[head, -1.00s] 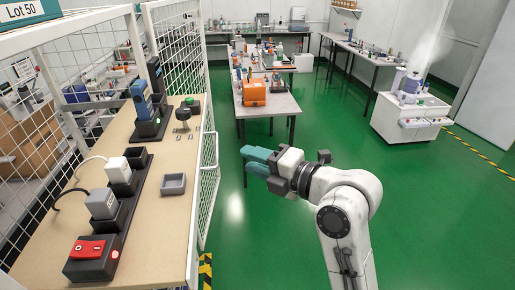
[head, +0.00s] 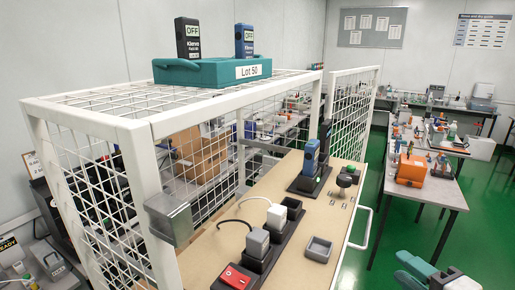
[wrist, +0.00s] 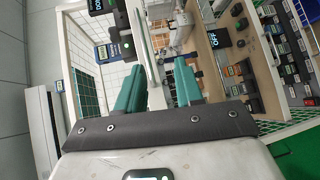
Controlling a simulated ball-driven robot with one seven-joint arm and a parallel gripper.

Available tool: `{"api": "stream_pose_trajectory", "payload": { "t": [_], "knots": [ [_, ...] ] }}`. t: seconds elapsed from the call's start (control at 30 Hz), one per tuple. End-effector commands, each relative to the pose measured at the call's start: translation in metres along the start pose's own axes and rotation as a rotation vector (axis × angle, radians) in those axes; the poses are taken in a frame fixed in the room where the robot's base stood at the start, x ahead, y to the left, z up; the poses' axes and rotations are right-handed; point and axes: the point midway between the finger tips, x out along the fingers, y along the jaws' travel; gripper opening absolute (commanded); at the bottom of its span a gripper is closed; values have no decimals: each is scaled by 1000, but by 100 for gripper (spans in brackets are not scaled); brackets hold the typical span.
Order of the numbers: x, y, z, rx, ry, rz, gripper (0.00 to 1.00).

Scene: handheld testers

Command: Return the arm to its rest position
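My gripper (head: 408,268) shows at the bottom right edge of the head view, with teal fingers and a grey body. It is out over the green floor, to the right of the caged bench. The rest of my arm is cut off below the frame. In the wrist view, the two teal fingers of my gripper (wrist: 160,78) stand apart with a clear gap between them. No held object shows in the gap; white cage frame and bench parts show behind it.
The white cage (head: 150,170) carries a teal tray (head: 205,72) with two handheld testers on top. The bench inside (head: 290,235) holds a grey dish (head: 319,249), a red switch (head: 236,278) and a blue tester (head: 311,158). An orange box (head: 411,170) stands on a table behind. Green floor lies between.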

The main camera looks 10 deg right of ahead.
Motion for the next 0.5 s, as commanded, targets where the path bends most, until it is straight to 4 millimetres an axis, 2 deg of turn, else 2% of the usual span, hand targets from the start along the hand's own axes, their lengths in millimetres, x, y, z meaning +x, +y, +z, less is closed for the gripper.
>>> {"api": "stream_pose_trajectory", "payload": {
  "t": [0.13, 0.27, 0.37, 0.5],
  "knots": [
    [2, -66, -20, 258, 4, -177, 36],
    [-8, -132, -39, 541, -53, -373, 36],
    [-22, -180, -54, 748, -137, -518, 36],
    [-50, -243, -71, 1013, -317, -700, 36]
  ]
}}
